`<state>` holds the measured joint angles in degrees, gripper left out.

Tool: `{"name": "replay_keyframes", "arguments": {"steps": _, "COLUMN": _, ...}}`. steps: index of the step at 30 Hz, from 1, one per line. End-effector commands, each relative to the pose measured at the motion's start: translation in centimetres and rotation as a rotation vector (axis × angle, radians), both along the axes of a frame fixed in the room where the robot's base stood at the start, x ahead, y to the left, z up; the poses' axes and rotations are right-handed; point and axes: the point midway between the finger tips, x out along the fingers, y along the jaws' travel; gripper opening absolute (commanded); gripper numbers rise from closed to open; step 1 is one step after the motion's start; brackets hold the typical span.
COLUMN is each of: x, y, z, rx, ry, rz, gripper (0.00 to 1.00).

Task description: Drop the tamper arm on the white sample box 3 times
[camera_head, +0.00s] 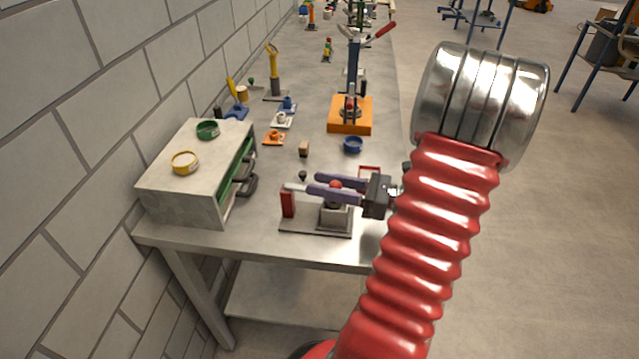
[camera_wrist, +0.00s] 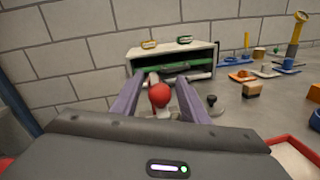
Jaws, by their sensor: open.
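The tamper stands on a grey base plate (camera_head: 310,231) near the table's front edge, with a red post (camera_head: 288,203) at its left. A pale end of its arm (camera_head: 295,187) shows over the post; the rest is mostly hidden by my fingers. Its red knob (camera_head: 335,184) also shows in the wrist view (camera_wrist: 159,95). A pale grey block, apparently the sample box (camera_head: 336,215), sits under the knob; whether the arm touches it is hidden. My gripper (camera_head: 313,185) is open, its purple fingers reaching left on both sides of the knob, as in the wrist view (camera_wrist: 161,79).
A grey cabinet (camera_head: 185,205) with green inside stands left by the wall. A red-rimmed tray (camera_head: 369,168) lies just behind my gripper. Behind are a wooden block (camera_head: 303,149), a blue bowl (camera_head: 353,145) and a toggle press on an orange base (camera_head: 340,127).

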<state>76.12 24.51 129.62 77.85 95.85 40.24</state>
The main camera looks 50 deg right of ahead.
Motion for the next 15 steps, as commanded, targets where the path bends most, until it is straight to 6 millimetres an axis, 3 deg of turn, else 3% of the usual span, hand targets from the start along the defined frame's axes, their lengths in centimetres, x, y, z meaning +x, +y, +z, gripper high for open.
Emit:
{"name": "replay_keyframes", "arguments": {"steps": 5, "x": 0.99, "y": 0.54, "z": -0.01, "rx": 0.000, "ry": 0.001, "rz": 0.000, "gripper": 0.41}}
{"name": "replay_keyframes", "arguments": {"steps": 15, "x": 1.09, "y": 0.57, "z": -0.02, "rx": 0.000, "ry": 0.000, "rz": -0.001, "gripper": 0.39}}
